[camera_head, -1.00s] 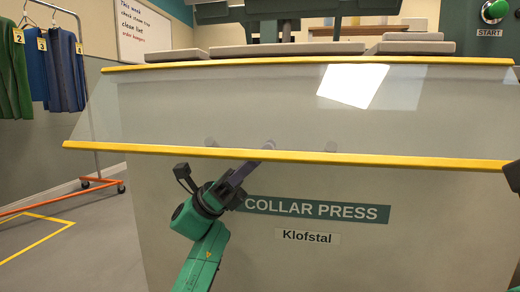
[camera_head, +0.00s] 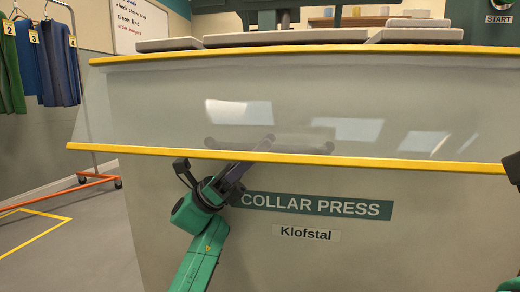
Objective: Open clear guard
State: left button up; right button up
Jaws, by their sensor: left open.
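The clear guard (camera_head: 400,105) is a see-through panel across the front of the collar press, with a yellow strip along its top and another (camera_head: 420,163) along its bottom. A grey bar handle (camera_head: 300,143) shows at the guard's lower middle.
The collar press body (camera_head: 400,240) fills the middle, with grey pads (camera_head: 415,36) on top. A garment rail (camera_head: 97,180) with hanging clothes (camera_head: 58,65) stands at the left. The floor at the lower left is clear around yellow tape (camera_head: 45,235).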

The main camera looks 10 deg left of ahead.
pick_arm(q)
jog(key=shift+a+f, duration=0.25)
jog(key=shift+a, duration=0.1)
jog(key=p+v, duration=0.3)
jog(key=v, duration=1)
jog(key=shift+a+f, duration=0.25)
jog(key=shift+f, duration=0.05)
